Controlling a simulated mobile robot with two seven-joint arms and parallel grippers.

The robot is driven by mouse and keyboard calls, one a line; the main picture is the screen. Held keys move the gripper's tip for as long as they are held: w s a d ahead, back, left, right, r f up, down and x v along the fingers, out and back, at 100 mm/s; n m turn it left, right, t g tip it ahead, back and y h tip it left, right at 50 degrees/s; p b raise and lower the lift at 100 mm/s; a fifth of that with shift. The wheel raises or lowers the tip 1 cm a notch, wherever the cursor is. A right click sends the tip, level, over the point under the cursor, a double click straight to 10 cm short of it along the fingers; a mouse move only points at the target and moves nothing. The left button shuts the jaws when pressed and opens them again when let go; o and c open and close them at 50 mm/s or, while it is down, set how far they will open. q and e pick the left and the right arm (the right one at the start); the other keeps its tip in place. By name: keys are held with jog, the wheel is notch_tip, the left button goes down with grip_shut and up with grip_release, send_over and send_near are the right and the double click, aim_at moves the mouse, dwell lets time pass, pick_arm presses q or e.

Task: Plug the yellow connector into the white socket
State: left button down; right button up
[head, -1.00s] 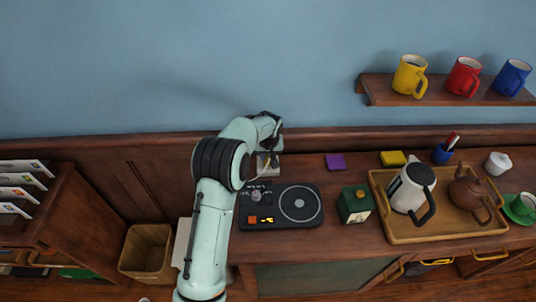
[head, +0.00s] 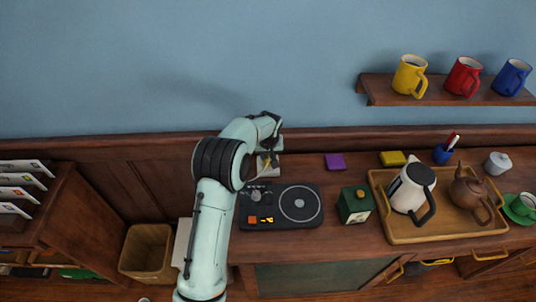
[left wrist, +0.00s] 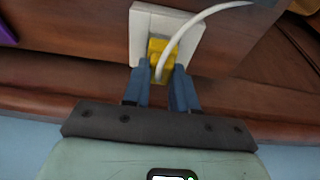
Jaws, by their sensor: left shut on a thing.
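The yellow connector (left wrist: 157,48) is between the blue fingers of my left gripper (left wrist: 161,76), which is shut on it. A pale cable (left wrist: 196,22) runs from the connector up and to the right in the left wrist view. The white socket (left wrist: 143,22) is a square block directly beyond the connector. The connector overlaps the socket's face in the picture, and I cannot tell how far it is in. In the head view my left gripper (head: 270,150) is near the back of the counter, and my arm hides part of it. My right gripper is not in view.
A black turntable-like device (head: 281,218) sits just in front of my gripper. A green canister (head: 355,205) and a wooden tray (head: 405,233) with a kettle (head: 410,188) stand to the right. A purple block (head: 335,161) lies near the wall. A bin (head: 146,252) is at lower left.

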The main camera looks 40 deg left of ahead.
pick_arm(q)
jog(key=shift+f, duration=0.6)
jog(key=c, duration=0.8)
grip_release()
jog(key=v, duration=1.3)
jog(key=shift+r+b, duration=0.25)
jog(key=shift+b, duration=0.15)
jog(key=shift+d+f, duration=0.1)
